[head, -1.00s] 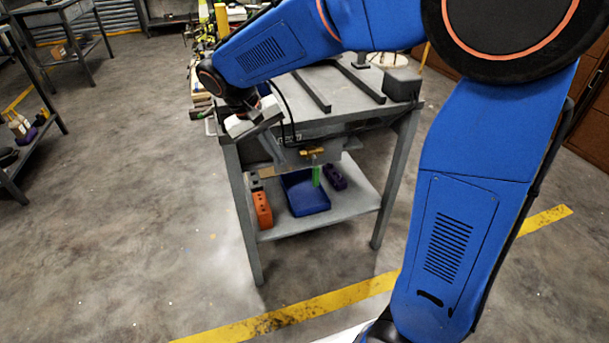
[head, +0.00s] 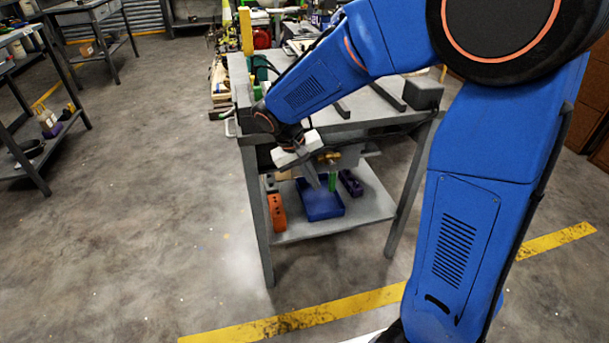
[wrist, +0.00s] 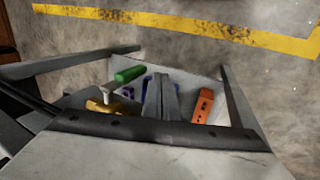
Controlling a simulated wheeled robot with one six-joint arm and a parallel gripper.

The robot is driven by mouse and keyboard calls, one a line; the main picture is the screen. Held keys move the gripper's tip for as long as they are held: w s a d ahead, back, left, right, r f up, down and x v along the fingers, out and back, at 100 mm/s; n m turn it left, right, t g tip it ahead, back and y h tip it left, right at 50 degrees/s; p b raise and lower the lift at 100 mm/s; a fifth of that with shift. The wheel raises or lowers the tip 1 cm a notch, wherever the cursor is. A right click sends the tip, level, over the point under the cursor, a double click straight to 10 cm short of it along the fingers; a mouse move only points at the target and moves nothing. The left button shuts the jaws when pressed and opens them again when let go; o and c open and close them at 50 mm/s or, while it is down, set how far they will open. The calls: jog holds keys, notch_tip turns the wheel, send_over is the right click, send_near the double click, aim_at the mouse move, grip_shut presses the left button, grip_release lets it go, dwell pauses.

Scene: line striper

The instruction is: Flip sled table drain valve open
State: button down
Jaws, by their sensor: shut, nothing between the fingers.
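The sled table's drain valve shows in the head view as a brass body (head: 328,157) under the table top, with a green handle (head: 332,182) hanging down from it. In the wrist view the brass body (wrist: 103,106) is at lower left, and a grey lever runs from it to the green grip (wrist: 128,75). My gripper (head: 314,181) is shut and empty below the table top's front edge, just left of the handle in the head view. In the wrist view its fingers (wrist: 161,82) are right of the green grip, with a visible gap.
The table (head: 259,220) has a lower shelf holding a blue tray (head: 320,210), an orange block (head: 277,212) and a purple block (head: 350,182). The table's dark front edge (wrist: 150,132) crosses the wrist view near my fingers. Floor in front of the table is clear.

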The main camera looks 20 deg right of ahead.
aim_at(333, 178)
jog(key=shift+d, duration=1.15)
